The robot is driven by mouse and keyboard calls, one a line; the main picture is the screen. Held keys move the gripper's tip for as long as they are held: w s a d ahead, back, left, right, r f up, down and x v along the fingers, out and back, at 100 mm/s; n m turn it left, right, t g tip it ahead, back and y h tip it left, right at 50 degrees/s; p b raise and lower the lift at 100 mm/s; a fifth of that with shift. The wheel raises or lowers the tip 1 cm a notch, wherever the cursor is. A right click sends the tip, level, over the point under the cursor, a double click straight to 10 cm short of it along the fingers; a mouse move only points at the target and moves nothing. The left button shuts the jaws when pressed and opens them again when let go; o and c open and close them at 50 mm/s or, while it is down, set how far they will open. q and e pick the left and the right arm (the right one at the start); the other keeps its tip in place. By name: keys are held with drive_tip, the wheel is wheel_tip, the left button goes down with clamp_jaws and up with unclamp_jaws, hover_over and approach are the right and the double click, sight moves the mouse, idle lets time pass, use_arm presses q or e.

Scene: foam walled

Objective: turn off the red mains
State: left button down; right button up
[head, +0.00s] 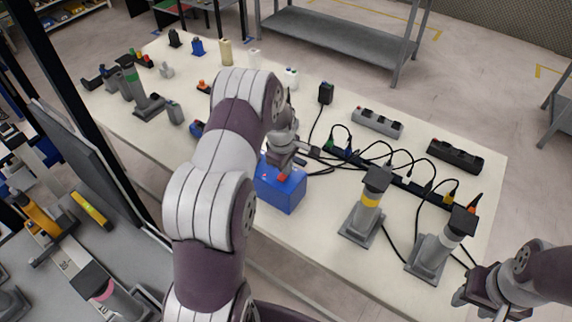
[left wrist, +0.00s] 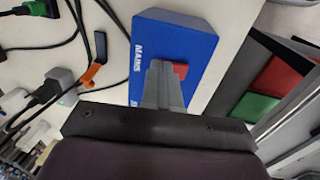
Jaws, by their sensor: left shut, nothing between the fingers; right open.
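The mains box is a blue box (head: 281,193) standing near the front edge of the table, below my left gripper. A red switch (head: 283,177) shows on it. In the left wrist view the blue box (left wrist: 200,45) bears the white word MAINS, and the red switch (left wrist: 180,70) is right beside my fingertips. My left gripper (head: 289,160) is shut and empty, its tips at the red switch; I cannot tell whether they touch it. It also shows in the left wrist view (left wrist: 162,75). My right gripper (head: 470,292) is open and empty, off the table's front right.
A black power strip (head: 400,182) with several plugs and cables runs right of the box. Two grey tools on stands (head: 367,205) (head: 440,247) are at the right front. Bottles (head: 225,52) and small items stand at the back left.

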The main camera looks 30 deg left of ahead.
use_arm(q)
drive_tip(key=shift+w+f, duration=0.1)
drive_tip(key=shift+f, duration=0.1)
drive_tip(key=shift+s, duration=0.55)
drive_tip(key=shift+s+a+r, duration=0.1)
drive_tip(key=shift+s, duration=0.25)
drive_tip(key=shift+w, duration=0.1)
